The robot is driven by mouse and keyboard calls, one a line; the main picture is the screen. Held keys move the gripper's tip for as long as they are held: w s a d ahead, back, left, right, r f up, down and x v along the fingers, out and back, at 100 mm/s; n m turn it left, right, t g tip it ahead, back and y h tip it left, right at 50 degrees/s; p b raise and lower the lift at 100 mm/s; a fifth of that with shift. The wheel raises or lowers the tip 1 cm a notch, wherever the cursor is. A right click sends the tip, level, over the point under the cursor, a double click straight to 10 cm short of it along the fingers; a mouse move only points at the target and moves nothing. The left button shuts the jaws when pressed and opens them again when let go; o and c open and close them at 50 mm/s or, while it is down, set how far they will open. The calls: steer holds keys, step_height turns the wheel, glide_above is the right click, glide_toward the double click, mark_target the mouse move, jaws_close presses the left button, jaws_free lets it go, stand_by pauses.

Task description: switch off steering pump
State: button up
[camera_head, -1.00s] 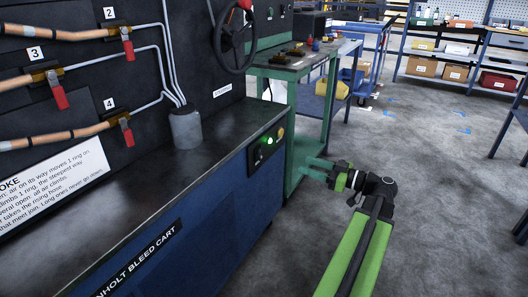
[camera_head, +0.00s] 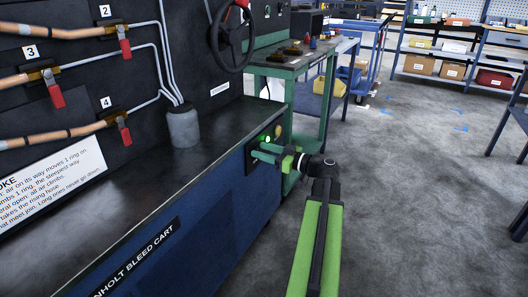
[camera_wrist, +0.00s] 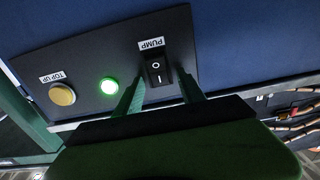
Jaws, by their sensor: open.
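The black PUMP rocker switch (camera_wrist: 157,68) is on a dark panel on the cart's blue side. In the wrist view its O mark is at the top and its I mark at the bottom. A green lamp (camera_wrist: 109,86) beside it is lit; it also shows in the head view (camera_head: 267,139). My gripper (camera_head: 259,153) is at the panel, its green fingers spread and empty. In the wrist view the fingers (camera_wrist: 157,84) stand on either side of the switch; I cannot tell whether they touch the panel. In the head view the gripper hides the switch.
A yellow TOP UP button (camera_wrist: 62,95) is on the same panel, beyond the lamp. The bleed cart (camera_head: 190,215) carries red-handled valves, hoses and a grey canister (camera_head: 184,128). A green bench (camera_head: 300,70) stands behind.

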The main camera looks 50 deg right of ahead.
jaws_close()
steer(key=t+b, duration=0.1)
steer(key=b, duration=0.2)
steer(key=f+t+b, duration=0.1)
steer(key=t+b, duration=0.1)
steer(key=b, duration=0.2)
steer(key=t+y+b, duration=0.1)
steer(key=t+b, duration=0.1)
steer(key=b, duration=0.2)
steer(key=shift+s+f, duration=0.15)
steer(key=shift+s, duration=0.1)
jaws_free()
